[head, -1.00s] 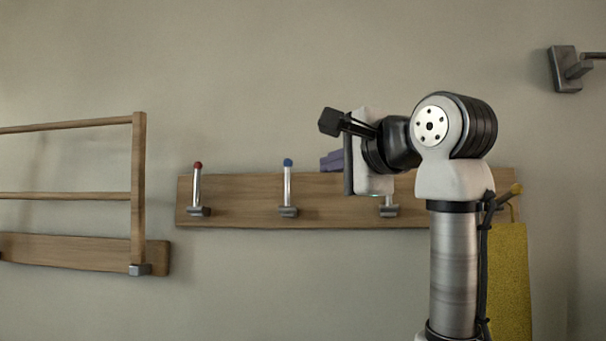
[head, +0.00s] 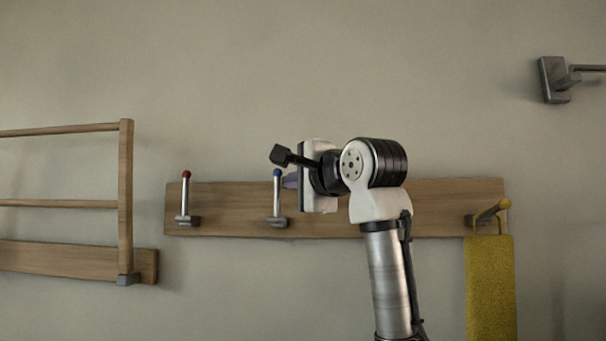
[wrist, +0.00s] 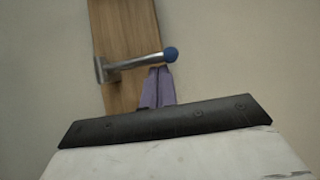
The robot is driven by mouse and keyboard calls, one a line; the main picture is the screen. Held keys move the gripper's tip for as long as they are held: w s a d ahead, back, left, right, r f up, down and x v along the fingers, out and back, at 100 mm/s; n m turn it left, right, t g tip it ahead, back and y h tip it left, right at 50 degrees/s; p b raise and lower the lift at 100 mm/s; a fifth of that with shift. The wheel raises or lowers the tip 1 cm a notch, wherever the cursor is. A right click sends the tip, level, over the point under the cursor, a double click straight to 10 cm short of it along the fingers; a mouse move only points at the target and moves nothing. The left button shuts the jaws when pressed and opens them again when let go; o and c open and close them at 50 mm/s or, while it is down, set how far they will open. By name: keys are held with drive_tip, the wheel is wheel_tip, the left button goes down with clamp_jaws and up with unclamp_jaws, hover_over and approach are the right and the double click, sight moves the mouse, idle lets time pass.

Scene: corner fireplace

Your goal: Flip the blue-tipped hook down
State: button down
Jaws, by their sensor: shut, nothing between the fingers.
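The blue-tipped hook (head: 278,198) stands upright on the wooden wall board, its blue ball (head: 277,171) at the top. In the wrist view the hook (wrist: 138,61) lies across the picture, with its ball (wrist: 170,54) at the right end. My gripper (head: 288,181) is just right of the hook's upper part in the head view. Its purple fingers (wrist: 157,88) are closed together and empty. In the wrist view their tips are close beside the rod near the ball. I cannot tell whether they touch it.
A red-tipped hook (head: 185,197) stands upright to the left. A yellow-tipped hook (head: 490,212) at the right is lowered and carries a yellow cloth (head: 490,290). A wooden rack (head: 125,200) is at far left, and a metal wall bracket (head: 555,80) at upper right.

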drive_tip(key=shift+w+a, duration=0.1)
drive_tip(key=shift+w, duration=0.1)
drive_tip(key=shift+s+f+b, duration=0.15)
drive_tip(key=shift+s+b, duration=0.05)
drive_tip(key=shift+b, duration=0.1)
drive_tip(key=shift+s+n+t, duration=0.15)
drive_tip(key=shift+n+t, duration=0.15)
drive_tip(key=shift+s+a+y+b, duration=0.1)
drive_tip(key=shift+y+b, duration=0.2)
drive_tip(key=shift+b, duration=0.1)
drive_tip(key=n+t+b, duration=0.1)
drive_tip(key=s+n+y+b, duration=0.1)
drive_tip(key=s+f+n+t+y+b, duration=0.1)
drive_tip(key=shift+a+t, duration=0.25)
drive_tip(key=shift+t, duration=0.05)
drive_tip(key=s+d+f+n+y+b, duration=0.3)
drive_tip(key=s+f+n+y, duration=0.1)
drive_tip(key=s+f, duration=0.1)
drive_tip(key=shift+s+d+f+n+t+b, duration=0.25)
drive_tip(key=shift+s+n+t+b, duration=0.15)
drive_tip(key=shift+s, duration=0.5)
